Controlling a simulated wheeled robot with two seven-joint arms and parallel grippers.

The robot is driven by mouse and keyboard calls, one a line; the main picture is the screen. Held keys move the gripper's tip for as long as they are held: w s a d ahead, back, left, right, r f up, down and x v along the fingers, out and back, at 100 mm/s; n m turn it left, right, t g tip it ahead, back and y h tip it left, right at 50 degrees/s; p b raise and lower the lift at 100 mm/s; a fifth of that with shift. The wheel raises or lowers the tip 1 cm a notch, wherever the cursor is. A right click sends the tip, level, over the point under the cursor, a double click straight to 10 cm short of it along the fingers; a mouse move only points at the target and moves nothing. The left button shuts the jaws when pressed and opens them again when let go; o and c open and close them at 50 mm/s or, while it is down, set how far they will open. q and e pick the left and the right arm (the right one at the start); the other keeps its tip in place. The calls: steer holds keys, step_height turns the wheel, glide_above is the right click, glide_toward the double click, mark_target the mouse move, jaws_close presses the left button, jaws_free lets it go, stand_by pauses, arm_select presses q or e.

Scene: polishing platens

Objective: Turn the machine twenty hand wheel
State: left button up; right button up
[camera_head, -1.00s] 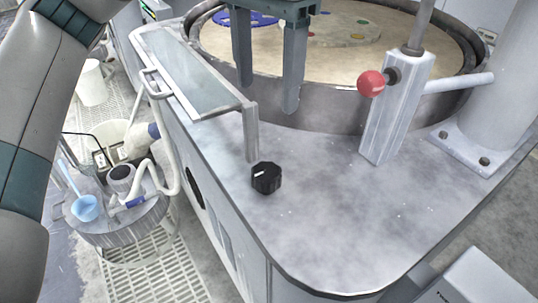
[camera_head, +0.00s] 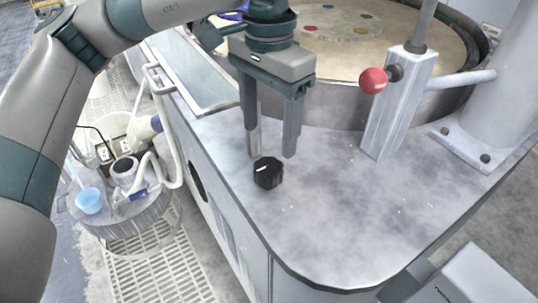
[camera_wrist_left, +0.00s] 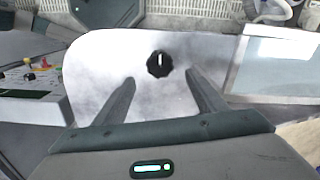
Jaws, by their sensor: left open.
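The hand wheel is a small black knob (camera_head: 268,172) with a white mark, on the grey machine top (camera_head: 330,215) near its left edge. It also shows in the left wrist view (camera_wrist_left: 160,65), just beyond and between the two fingertips. My left gripper (camera_head: 270,155) points down with its fingers apart and empty. Its tips are above and slightly behind the knob in the head view, and I see no contact. In the left wrist view my left gripper (camera_wrist_left: 162,82) has one finger on each side of the knob. My right gripper is not in view.
A red ball handle (camera_head: 373,80) sits on a grey post (camera_head: 398,110) to the right. The round basin (camera_head: 335,103) with a tan platen (camera_head: 400,35) lies behind. A drum (camera_head: 125,205) with a blue cup (camera_head: 89,200) stands at left. The machine top right of the knob is clear.

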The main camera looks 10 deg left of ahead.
mark_target(269, 165)
arm_select(q)
step_height(269, 165, down, 8)
steer(key=shift+r+p, duration=0.1)
steer(key=shift+p, duration=0.45)
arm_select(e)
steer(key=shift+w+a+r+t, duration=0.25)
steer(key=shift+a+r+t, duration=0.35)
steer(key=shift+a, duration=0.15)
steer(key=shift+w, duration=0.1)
arm_select(q)
steer(key=c, duration=1.1)
steer(key=shift+o, duration=0.3)
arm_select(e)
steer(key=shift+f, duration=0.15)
